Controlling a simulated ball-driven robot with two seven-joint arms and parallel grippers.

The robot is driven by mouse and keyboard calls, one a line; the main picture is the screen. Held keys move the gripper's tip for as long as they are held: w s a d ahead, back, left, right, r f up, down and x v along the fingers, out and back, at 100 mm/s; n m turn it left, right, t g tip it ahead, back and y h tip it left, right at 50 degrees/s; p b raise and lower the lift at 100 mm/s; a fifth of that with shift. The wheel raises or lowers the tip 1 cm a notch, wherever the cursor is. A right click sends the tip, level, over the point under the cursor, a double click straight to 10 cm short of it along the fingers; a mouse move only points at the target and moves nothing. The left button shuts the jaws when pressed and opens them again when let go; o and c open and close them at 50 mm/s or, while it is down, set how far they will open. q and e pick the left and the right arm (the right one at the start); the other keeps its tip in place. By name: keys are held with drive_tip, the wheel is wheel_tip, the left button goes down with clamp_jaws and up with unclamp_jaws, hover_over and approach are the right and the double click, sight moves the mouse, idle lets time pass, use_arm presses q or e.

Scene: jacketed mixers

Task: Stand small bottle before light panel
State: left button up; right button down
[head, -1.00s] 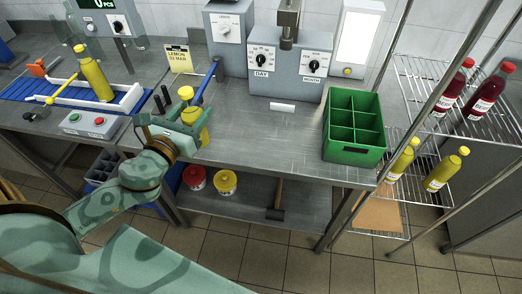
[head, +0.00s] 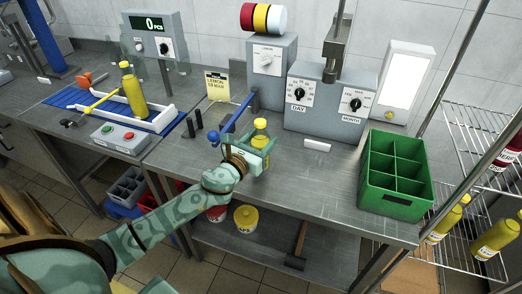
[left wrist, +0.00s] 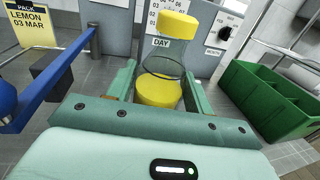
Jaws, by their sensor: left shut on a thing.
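The small bottle (head: 260,137) has a yellow cap and yellow contents; in the left wrist view (left wrist: 166,60) its upper part is clear glass and it stands about upright. My left gripper (head: 256,160) is shut on it, one finger on each side, over the front part of the steel table. I cannot tell whether its base touches the table. The light panel (head: 403,80) is a bright white face on a grey box at the back right, apart from the bottle. My right gripper is not in view.
A green divided crate (head: 391,204) stands at the table's right end. The grey DAY/MONTH stamping unit (head: 326,105) stands at the back, with a small white plate (head: 317,145) before it. A blue lever (head: 236,115) is left of the bottle.

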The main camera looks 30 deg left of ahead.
use_arm(q)
wheel_tip(320, 180, down, 3)
drive_tip(key=shift+r+b, duration=0.2)
drive_tip(key=shift+b, duration=0.25)
drive_tip(key=shift+r, duration=0.2)
drive_tip(key=o, duration=1)
drive_tip(key=shift+f, duration=0.2)
drive_tip(key=shift+o, duration=1.4)
drive_tip(key=shift+r, duration=0.1)
